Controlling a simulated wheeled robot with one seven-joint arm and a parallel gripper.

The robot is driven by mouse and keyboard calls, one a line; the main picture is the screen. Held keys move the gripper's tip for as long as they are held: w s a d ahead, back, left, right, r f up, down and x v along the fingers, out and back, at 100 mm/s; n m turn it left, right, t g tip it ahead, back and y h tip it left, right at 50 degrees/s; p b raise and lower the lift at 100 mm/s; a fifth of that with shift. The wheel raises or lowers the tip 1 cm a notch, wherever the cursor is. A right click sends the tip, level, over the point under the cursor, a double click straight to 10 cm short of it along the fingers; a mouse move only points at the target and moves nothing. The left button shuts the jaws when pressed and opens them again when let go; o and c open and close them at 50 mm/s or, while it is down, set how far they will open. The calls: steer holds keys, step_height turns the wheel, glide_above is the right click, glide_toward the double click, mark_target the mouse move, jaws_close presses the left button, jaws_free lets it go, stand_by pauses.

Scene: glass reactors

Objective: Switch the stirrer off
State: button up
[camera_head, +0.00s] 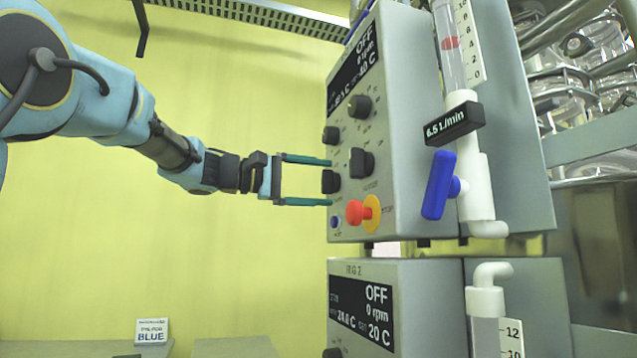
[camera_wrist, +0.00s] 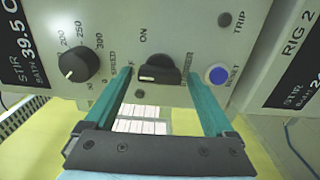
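The black stirrer knob (camera_head: 330,182) sits on the front of the upper grey control box (camera_head: 410,150). In the wrist view the knob (camera_wrist: 160,72) shows close up, its bar lying roughly across the picture, with ON printed above it and a partly hidden label on each side. My gripper (camera_head: 328,182) is open, its two green fingers on either side of the knob. The wrist view shows a gap between the knob and each finger of my gripper (camera_wrist: 158,80). The upper box's display (camera_head: 358,60) reads OFF and 0 rpm.
Beside the knob are a speed dial (camera_wrist: 79,64), a blue reset button (camera_wrist: 217,74) and a red knob (camera_head: 357,212) on a yellow plate. A blue valve handle (camera_head: 438,185) juts out to the right. A second control box (camera_head: 430,310) is below. The left side is open.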

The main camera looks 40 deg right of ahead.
steer(key=shift+o, duration=0.2)
steer(key=b+v, duration=0.2)
steer(key=v, duration=0.8)
steer(key=shift+w+a, duration=0.15)
steer(key=shift+a, duration=0.25)
